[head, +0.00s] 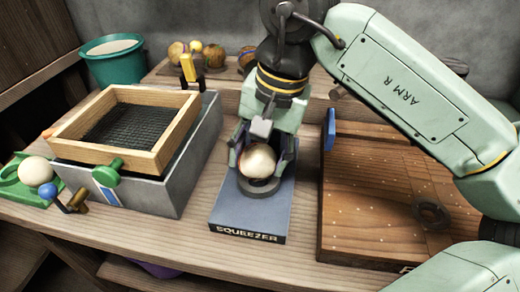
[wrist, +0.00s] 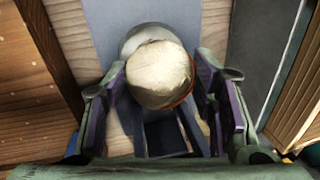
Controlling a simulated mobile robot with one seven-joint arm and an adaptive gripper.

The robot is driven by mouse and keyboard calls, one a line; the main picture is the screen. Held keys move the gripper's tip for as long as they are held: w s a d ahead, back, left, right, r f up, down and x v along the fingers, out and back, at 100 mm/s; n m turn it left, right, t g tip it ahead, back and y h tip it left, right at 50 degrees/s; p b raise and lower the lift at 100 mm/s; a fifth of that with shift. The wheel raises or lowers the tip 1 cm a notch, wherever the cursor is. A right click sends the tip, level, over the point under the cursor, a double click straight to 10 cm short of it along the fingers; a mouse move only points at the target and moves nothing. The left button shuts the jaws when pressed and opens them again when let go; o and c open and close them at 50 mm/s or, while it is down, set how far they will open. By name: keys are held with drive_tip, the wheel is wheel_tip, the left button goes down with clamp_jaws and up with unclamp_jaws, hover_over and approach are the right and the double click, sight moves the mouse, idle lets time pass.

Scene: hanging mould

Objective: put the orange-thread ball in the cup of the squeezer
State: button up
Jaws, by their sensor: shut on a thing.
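A cream ball (head: 258,161) sits between the fingers of my gripper (head: 264,168). In the wrist view the ball (wrist: 158,72) shows a thin orange line at its lower right edge, and both fingers (wrist: 160,92) are shut on it. The squeezer (head: 250,213) is a blue-grey board with its name on the front edge. Its dark round cup (head: 262,190) shows just below the ball in the head view. The ball hides most of the cup's inside. I cannot tell whether the ball touches the cup.
A wooden-framed sieve (head: 70,133) on a grey box stands left of the squeezer. A brown wooden board (head: 375,215) lies to the right. A green tray (head: 15,185) holds a white ball (head: 35,171) at the far left. A teal pot (head: 113,66) and several balls stand behind.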

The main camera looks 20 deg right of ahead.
drive_tip(key=shift+f+b, duration=0.3)
drive_tip(key=shift+f, duration=0.35)
drive_tip(key=shift+f, duration=0.15)
drive_tip(key=o, duration=1.3)
wheel_tip(320, 180, up, 12)
drive_tip(key=s+d, duration=0.1)
drive_tip(key=shift+s+d, duration=0.25)
drive_tip(key=shift+d, duration=0.15)
